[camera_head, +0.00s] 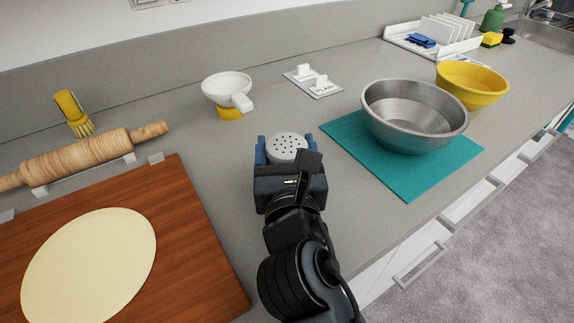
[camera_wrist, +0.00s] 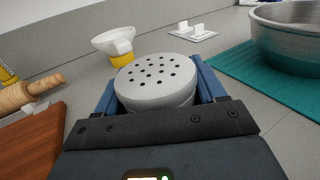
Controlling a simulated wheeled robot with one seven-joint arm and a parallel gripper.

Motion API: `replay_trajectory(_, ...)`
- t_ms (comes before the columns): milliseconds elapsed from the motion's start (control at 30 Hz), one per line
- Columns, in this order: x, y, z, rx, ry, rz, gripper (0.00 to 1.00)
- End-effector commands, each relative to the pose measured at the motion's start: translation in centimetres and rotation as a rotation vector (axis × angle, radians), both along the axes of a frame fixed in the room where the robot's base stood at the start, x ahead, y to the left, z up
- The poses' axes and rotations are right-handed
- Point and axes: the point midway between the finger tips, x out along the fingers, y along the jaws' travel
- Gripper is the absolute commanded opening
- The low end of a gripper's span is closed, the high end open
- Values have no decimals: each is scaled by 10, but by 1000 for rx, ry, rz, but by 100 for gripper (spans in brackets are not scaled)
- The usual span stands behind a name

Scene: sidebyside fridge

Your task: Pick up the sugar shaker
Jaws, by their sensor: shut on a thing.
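The sugar shaker shows its round, pale grey top with several dark holes (camera_head: 287,147) in the head view. It also fills the middle of the wrist view (camera_wrist: 156,82), upright between the blue fingers. My gripper (camera_head: 287,152) is shut on the shaker, one finger on each side, in the middle of the counter. The shaker's lower body is hidden by the gripper, and I cannot tell whether its base touches the counter.
A wooden board (camera_head: 205,255) with flat dough (camera_head: 90,268) and a rolling pin (camera_head: 85,155) lie left. A steel bowl (camera_head: 413,118) sits on a teal mat (camera_head: 405,182) at right.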

Motion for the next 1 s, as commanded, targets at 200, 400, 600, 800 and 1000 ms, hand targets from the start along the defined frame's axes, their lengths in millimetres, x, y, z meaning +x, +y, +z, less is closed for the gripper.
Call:
replay_trajectory(200, 0, 0, 1, 0, -1, 0, 44)
replay_trajectory(400, 0, 0, 1, 1, -3, 0, 32)
replay_trajectory(600, 0, 0, 3, 1, -3, 0, 32)
replay_trajectory(800, 0, 0, 18, 2, -4, -1, 32)
replay_trajectory(1000, -2, -5, 48, 2, -2, -3, 32)
